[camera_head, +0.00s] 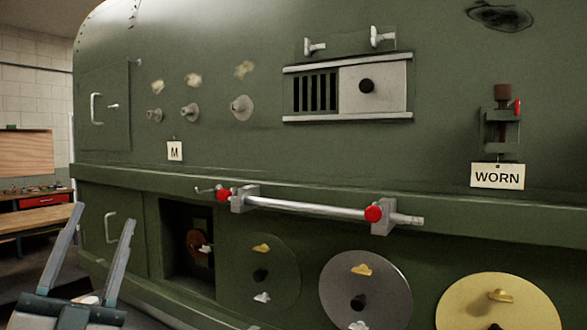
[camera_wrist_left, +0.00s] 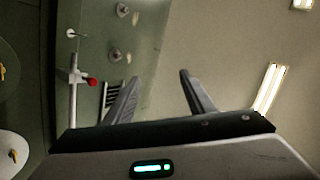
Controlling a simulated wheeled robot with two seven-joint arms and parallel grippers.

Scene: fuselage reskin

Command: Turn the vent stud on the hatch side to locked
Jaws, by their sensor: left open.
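A vent panel (camera_head: 405,110) with dark grille slots and a sliding cover (camera_head: 350,75) with a black knob sits on the green fuselage side. Above it are two pale wing-shaped studs, a left one (camera_head: 314,47) and a right one (camera_head: 382,38). I cannot tell whether either is locked. A small hatch door (camera_head: 105,105) with a handle is at the far left, so the left stud is nearer to it. My left gripper (camera_head: 105,213) is open and empty, low at the left, well apart from the studs. It also shows in the left wrist view (camera_wrist_left: 160,76). My right gripper is out of view.
A rail (camera_head: 310,207) with red-ended clamps sticks out below the vent. Several round covers (camera_head: 365,290) and an open recess (camera_head: 175,240) lie below it. Knobs (camera_head: 240,108) protrude left of the vent. A "WORN" tag (camera_head: 498,177) hangs at right.

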